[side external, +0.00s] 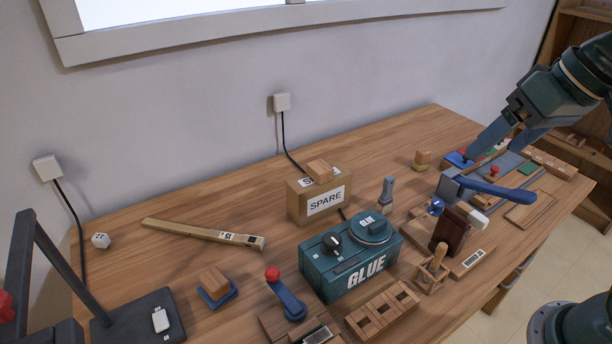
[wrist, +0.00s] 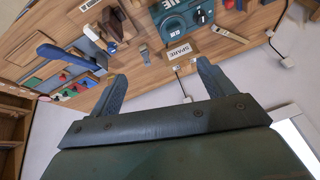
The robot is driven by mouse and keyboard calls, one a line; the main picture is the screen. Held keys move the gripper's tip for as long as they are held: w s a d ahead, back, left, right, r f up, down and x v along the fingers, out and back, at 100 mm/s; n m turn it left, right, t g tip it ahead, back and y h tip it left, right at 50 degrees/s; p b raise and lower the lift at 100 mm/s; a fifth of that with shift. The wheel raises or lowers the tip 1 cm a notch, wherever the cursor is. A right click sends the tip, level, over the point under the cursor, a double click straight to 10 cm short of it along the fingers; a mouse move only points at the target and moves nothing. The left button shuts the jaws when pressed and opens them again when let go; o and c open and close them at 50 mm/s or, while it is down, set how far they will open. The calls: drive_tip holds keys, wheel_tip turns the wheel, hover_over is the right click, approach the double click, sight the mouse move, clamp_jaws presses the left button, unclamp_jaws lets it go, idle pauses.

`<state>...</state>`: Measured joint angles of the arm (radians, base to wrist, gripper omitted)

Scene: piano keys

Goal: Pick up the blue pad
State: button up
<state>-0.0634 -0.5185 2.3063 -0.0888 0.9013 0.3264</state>
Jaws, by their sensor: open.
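A small blue pad (side external: 455,159) lies at the right part of the bench, with red beside it and green pads close by. Another flat blue piece (side external: 222,298) lies under a wooden block (side external: 213,280) at the front left. My gripper (side external: 497,150) is open and empty above the right part of the bench. Its two fingers (wrist: 160,72) stand wide apart in the wrist view. One finger partly covers the pad area in the side view.
A blue-handled tool (side external: 497,189) and a grey block stand just in front of my gripper. The back middle of the bench is clear.

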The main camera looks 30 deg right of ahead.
drive_tip(key=w+a+m+g+y, duration=0.1)
drive_tip(key=w+a+m, duration=0.2)
drive_tip(key=w+a, duration=0.6)
drive_tip(key=m+g+y, duration=0.2)
drive_tip(key=m+g, duration=0.3)
drive_tip(key=m, duration=0.6)
hover_over(214, 278)
drive_tip(key=w+d, duration=0.1)
drive_tip(key=d, duration=0.3)
wheel_tip(214, 278, down, 21)
drive_tip(key=shift+x, duration=4.25)
drive_tip(key=shift+s+a, duration=0.1)
drive_tip(key=shift+a, duration=0.1)
drive_tip(key=shift+x, duration=2.55)
drive_tip(key=shift+d, duration=0.1)
